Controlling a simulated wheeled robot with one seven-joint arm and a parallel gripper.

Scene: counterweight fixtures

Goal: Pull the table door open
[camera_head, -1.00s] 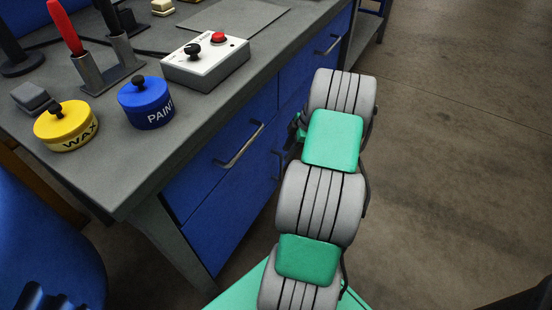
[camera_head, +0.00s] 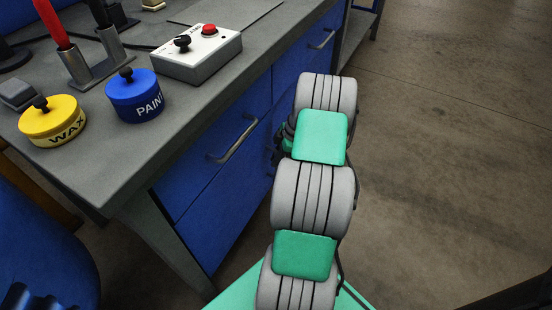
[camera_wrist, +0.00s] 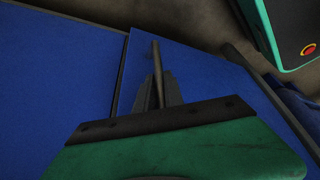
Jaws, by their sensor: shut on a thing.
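The table (camera_head: 110,185) has a grey top and blue fronts. In the wrist view my gripper (camera_wrist: 156,92) is shut on a slim bar handle (camera_wrist: 157,62), which stands in front of a blue panel (camera_wrist: 195,75), the door. A dark gap separates this panel from a blue panel beside it on the left (camera_wrist: 60,75). The two panels' edges run at different slants; I cannot tell how far the door stands open. In the head view my arm hides the gripper and the held handle.
A drawer handle (camera_head: 235,141) and a farther handle (camera_head: 322,40) stick out from the blue fronts. A yellow wax tin (camera_head: 52,125), a blue paint tin (camera_head: 135,100) and a button box (camera_head: 197,55) stand on the top. The floor (camera_head: 455,160) right of my arm is clear.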

